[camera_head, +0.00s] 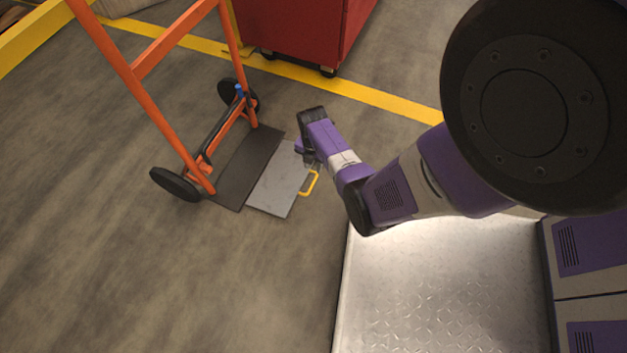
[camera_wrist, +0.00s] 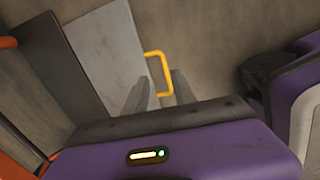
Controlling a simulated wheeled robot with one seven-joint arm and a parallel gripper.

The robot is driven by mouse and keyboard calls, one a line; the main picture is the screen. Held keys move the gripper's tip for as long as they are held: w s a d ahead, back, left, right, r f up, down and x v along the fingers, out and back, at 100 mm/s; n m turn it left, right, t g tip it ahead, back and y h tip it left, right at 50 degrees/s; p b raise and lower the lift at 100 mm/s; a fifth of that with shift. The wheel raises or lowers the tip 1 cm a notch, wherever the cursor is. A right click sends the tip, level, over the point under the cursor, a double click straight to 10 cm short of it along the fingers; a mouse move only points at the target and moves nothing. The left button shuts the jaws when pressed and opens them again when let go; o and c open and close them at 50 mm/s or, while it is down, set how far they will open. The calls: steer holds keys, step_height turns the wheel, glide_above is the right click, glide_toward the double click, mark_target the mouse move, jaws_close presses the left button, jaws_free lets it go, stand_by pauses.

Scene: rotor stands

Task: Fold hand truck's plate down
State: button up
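The orange hand truck (camera_head: 150,62) stands upright at the left of the head view. Its dark toe plate (camera_head: 243,168) lies low at the floor. A grey plate (camera_head: 277,188) extends from the dark plate's edge and looks flat, at or close to the floor. A yellow handle (camera_head: 311,184) sits on its outer edge. My gripper (camera_head: 311,162) is over the grey plate's far corner, near the handle. In the wrist view the fingers (camera_wrist: 161,93) are apart, with the yellow handle (camera_wrist: 154,55) showing just beyond and between them. Contact with the handle cannot be told.
A red cabinet on casters (camera_head: 300,30) stands behind, beyond a yellow floor line (camera_head: 350,90). The hand truck has black wheels (camera_head: 175,184) and a small blue part (camera_head: 239,90). The floor in front of the truck is clear.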

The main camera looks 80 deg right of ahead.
steer(key=shift+s+a+n, duration=0.25)
steer(key=shift+n, duration=0.05)
steer(key=shift+f, duration=0.25)
step_height(320, 180, down, 7)
steer(key=b, duration=0.5)
steer(key=shift+f, duration=0.15)
jaws_close()
stand_by(0.8)
